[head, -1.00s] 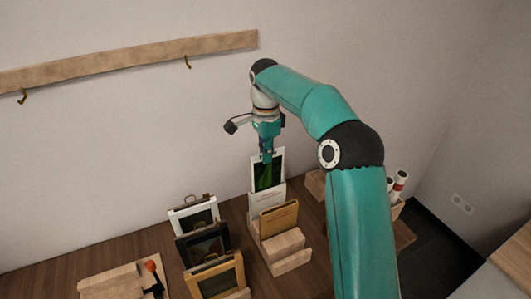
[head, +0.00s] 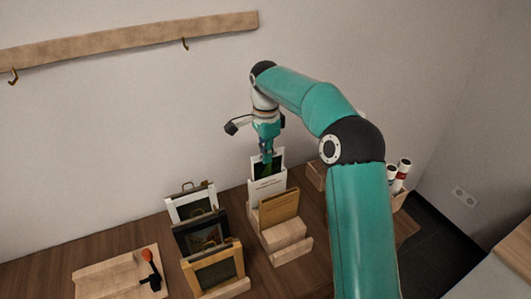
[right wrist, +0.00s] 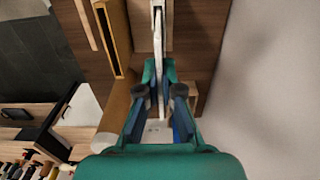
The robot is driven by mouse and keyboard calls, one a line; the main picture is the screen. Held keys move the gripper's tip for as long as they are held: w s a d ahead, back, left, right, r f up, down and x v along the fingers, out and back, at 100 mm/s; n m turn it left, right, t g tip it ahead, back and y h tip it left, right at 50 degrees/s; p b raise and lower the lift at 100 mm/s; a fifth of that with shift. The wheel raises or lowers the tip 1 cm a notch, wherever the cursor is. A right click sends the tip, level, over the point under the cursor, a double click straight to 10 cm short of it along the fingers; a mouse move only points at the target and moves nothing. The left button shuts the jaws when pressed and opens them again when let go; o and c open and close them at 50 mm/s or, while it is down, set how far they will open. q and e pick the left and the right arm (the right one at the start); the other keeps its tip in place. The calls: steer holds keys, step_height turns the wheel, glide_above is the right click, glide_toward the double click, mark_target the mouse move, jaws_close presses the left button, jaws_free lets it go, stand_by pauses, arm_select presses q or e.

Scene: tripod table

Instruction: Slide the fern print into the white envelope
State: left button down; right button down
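The fern print (head: 267,162), dark green with a white border, stands upright with its lower part hidden inside the white envelope (head: 267,190). The envelope stands upright at the back of a wooden holder (head: 291,255). My right gripper (head: 267,154) is above it and shut on the print's upper edge. In the right wrist view my right gripper (right wrist: 159,72) has its fingers on both faces of the print (right wrist: 158,40), seen edge-on. My left gripper is not in view.
A brown envelope (head: 279,208) stands in front of the white one. Several framed pictures (head: 215,270) stand to the left. A wooden stand with a red-tipped tool (head: 147,255) is at front left. Rolled tubes (head: 401,175) stand at right.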

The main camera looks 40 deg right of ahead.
mark_target(266, 167)
steer(key=shift+f+b, duration=1.55)
steer(key=shift+f, duration=0.9)
steer(key=c, duration=1.2)
jaws_free()
steer(key=shift+c, duration=0.2)
step_height(266, 167, up, 9)
steer(key=p, duration=0.8)
steer(key=shift+p, duration=0.35)
